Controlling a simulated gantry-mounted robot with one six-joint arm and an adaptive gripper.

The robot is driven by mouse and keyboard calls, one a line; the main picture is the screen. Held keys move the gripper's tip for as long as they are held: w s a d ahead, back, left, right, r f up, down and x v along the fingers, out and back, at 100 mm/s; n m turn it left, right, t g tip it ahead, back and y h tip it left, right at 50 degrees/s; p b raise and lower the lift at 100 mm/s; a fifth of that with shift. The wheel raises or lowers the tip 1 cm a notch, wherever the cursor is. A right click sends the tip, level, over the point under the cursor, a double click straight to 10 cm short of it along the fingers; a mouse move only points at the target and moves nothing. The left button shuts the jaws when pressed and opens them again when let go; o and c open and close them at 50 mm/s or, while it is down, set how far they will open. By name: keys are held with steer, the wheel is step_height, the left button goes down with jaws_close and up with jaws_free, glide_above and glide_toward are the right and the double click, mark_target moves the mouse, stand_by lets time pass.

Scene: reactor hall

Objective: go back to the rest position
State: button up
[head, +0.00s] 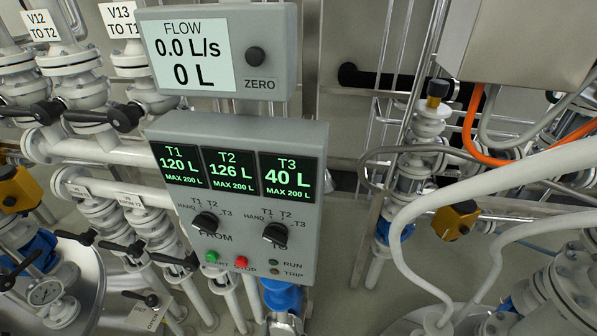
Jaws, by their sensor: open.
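My gripper and arm are not in view. The control box (311,150) hangs in the middle, with green readouts of T1 (180,163) at 120 L, T2 (229,170) at 126 L and T3 (288,178) at 40 L. Below are a black FROM knob (206,222) and a second black knob (276,235); I cannot tell for sure where they point. A green button (212,256) and a red button (241,262) sit under them. The run lamp (275,261) and trip lamp (274,271) look dark. The flow meter (276,30) above reads 0.0 L/s and 0 L.
White valves and pipes crowd the left, with tags V12 (39,25) and V13 (121,18). At the right are thick white hoses (470,185), an orange hose (474,130) and a grey cabinet (525,40).

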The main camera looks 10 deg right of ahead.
step_height(320, 180, up, 41)
steer(key=a+t+y+p, duration=0.1)
steer(key=a+p, duration=0.1)
steer(key=p, duration=3.5)
steer(key=shift+a+n+y+p, duration=0.3)
steer(key=shift+n, duration=0.1)
